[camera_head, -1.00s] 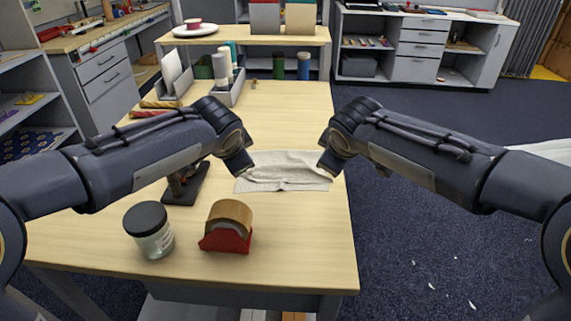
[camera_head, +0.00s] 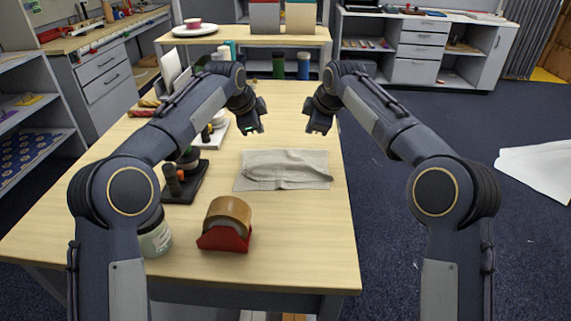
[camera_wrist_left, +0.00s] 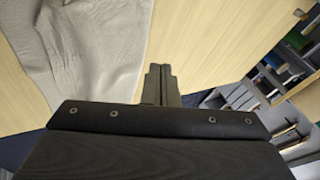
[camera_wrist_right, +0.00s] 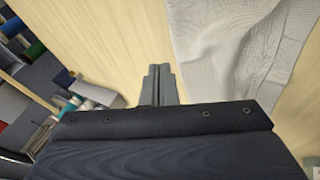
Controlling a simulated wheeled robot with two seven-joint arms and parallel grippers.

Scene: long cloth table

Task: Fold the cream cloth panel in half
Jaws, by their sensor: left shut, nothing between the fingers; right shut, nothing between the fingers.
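The cream cloth panel (camera_head: 305,165) lies on the table as a narrow rectangle, with a raised wrinkle running along it and its near edge lying flat. Part of it also shows in the left wrist view (camera_wrist_left: 95,45) and in the right wrist view (camera_wrist_right: 235,50). My left gripper (camera_head: 253,129) is beyond the cloth's far left corner, apart from it; its fingers are together and empty in the left wrist view (camera_wrist_left: 159,70). My right gripper (camera_head: 318,130) is beyond the far right part, also apart; its fingers are together and empty in the right wrist view (camera_wrist_right: 158,70).
A tape roll in a red holder (camera_head: 226,224), a black-lidded jar (camera_head: 157,238) and a black stand (camera_head: 185,183) are on the table's left side. Several rolls and boxes stand at the far left. The table (camera_head: 300,235) is clear in front of the cloth.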

